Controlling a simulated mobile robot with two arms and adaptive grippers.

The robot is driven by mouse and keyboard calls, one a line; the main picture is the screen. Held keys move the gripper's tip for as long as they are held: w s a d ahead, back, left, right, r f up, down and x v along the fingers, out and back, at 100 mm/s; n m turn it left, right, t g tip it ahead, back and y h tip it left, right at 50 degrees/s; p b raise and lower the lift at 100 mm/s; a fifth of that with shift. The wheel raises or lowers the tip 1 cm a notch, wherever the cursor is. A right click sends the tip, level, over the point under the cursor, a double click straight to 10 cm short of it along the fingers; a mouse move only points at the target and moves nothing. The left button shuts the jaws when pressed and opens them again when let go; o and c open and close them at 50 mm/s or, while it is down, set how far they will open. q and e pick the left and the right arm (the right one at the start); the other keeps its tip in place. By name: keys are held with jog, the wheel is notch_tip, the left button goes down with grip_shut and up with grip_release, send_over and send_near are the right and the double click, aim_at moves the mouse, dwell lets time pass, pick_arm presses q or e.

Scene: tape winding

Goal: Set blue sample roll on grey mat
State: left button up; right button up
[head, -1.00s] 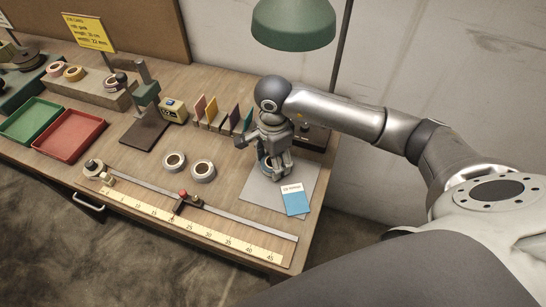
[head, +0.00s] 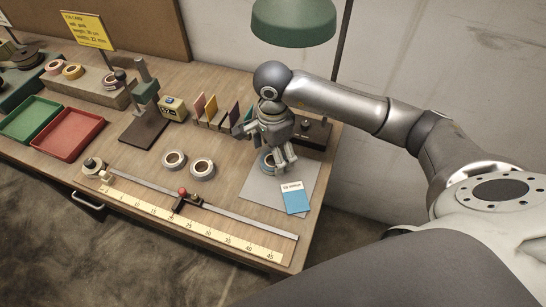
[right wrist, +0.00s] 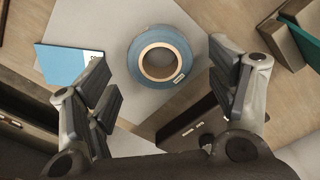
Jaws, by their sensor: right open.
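The blue sample roll (head: 265,162) lies flat on the grey mat (head: 257,190), towards the mat's back edge, partly hidden by my right gripper (head: 274,154) in the head view. In the right wrist view the roll (right wrist: 141,50) shows as a blue ring with a pale core and a small label, on the mat (right wrist: 112,20) close to one edge. My right gripper (right wrist: 163,78) is open, its fingers spread apart on either side below the roll in the picture, with nothing held. My left gripper is not in view.
A blue-and-white card (head: 294,199) lies on the mat's front right. Two grey rolls (head: 174,160) lie left of the mat, behind the ruler (head: 190,227). Upright colored swatches (head: 212,109) and a dark box (head: 312,132) stand behind. A green lamp (head: 294,24) hangs above.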

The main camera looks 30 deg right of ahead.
notch_tip(320, 180, up, 5)
jog(key=shift+r+b, duration=0.1)
jog(key=shift+b, duration=0.2)
dwell(0.4)
